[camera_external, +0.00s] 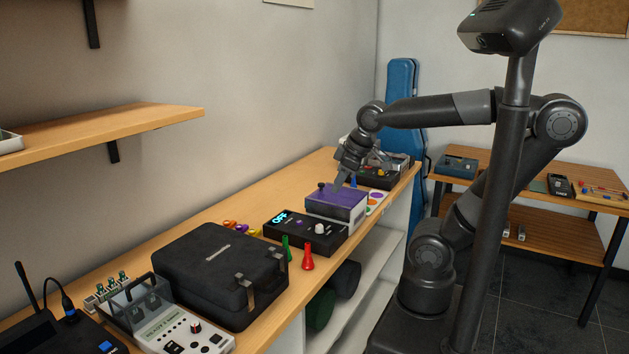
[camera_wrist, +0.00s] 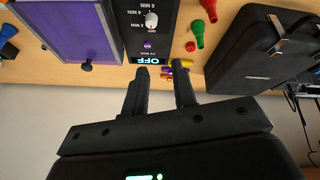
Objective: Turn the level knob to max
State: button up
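No readable "level" label shows on any knob, so I cannot tell which one is meant. A black box (camera_external: 300,238) with a lit "OFF" display has a white knob (camera_external: 319,229). In the wrist view this white knob (camera_wrist: 151,19) has minute marks around it. My gripper (camera_external: 341,182) is above the purple-topped box (camera_external: 350,203). In the wrist view my gripper (camera_wrist: 161,68) has its fingers apart with nothing between them, near the display edge.
A black case (camera_external: 220,265) stands between the grey device and the black box. The purple-topped box has a black knob (camera_wrist: 86,67). A wall shelf (camera_external: 100,128) juts out at the left.

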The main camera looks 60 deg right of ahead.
jog(key=o, duration=0.3)
jog(key=w+a+r+n+g, duration=0.1)
jog(key=w+a+r+n, duration=0.1)
jog(key=w+a+n, duration=0.6)
jog(key=a+n, duration=0.2)
jog(key=n, duration=0.1)
jog(key=shift+a+r, duration=0.15)
jog(key=shift+a, duration=0.15)
jog(key=n+g, duration=0.4)
jog(key=n, duration=2.2)
send_over(195, 323)
notch_tip(195, 323, down, 9)
notch_tip(195, 323, down, 10)
jog(key=shift+f, duration=0.1)
jog(key=shift+c, duration=0.4)
grip_shut()
